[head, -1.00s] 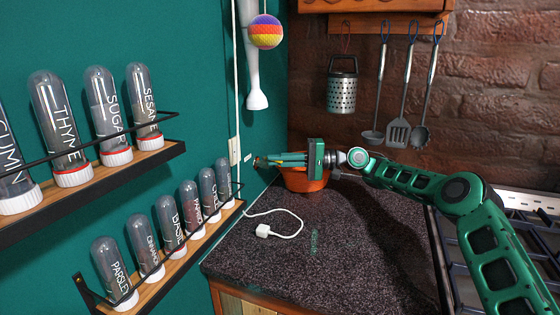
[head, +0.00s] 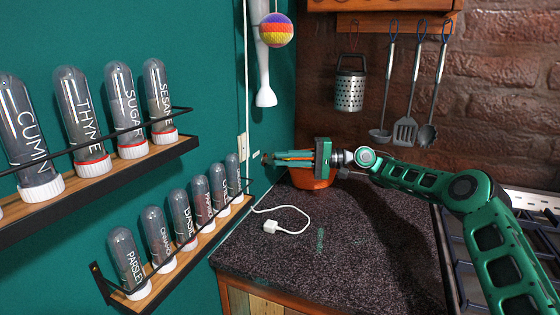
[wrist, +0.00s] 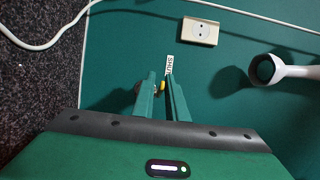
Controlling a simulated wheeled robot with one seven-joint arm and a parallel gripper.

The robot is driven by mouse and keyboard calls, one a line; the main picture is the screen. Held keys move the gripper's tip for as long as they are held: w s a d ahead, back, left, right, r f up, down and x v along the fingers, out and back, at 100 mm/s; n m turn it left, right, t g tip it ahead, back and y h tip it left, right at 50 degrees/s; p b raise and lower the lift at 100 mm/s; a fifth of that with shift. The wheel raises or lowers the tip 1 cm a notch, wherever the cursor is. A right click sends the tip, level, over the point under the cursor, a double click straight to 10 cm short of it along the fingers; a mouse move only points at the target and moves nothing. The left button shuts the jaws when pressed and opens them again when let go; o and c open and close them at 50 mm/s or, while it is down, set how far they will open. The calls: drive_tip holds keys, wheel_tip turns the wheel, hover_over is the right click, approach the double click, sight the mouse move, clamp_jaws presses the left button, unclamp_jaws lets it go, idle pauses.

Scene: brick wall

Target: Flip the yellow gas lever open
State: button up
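A small bit of the yellow gas lever (wrist: 162,85) shows in the wrist view between the fingertips of my gripper (wrist: 161,78). The rest of the lever is hidden by the fingers. A white label (wrist: 169,64) reading "SHUT" is on the teal wall just beyond the fingertips. In the head view my gripper (head: 266,158) points left, with its tips at the teal wall above the counter. The lever cannot be made out clearly there. A narrow gap shows between the fingers. I cannot tell whether they are clamped on the lever.
A white socket (wrist: 200,31) is on the wall close to the fingertips. A hand blender (wrist: 272,69) hangs nearby. A white cable (head: 289,219) lies on the dark counter (head: 350,250). An orange bowl (head: 311,181) stands below my gripper. Spice racks (head: 187,236) line the left wall.

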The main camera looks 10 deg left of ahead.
drive_tip(key=shift+w+d, duration=0.15)
drive_tip(key=shift+a, duration=0.25)
drive_tip(key=shift+d, duration=0.15)
drive_tip(key=w+d, duration=0.2)
drive_tip(key=d, duration=0.9)
drive_tip(key=shift+w+d+f, duration=0.15)
drive_tip(key=shift+w, duration=0.05)
drive_tip(key=shift+c, duration=0.2)
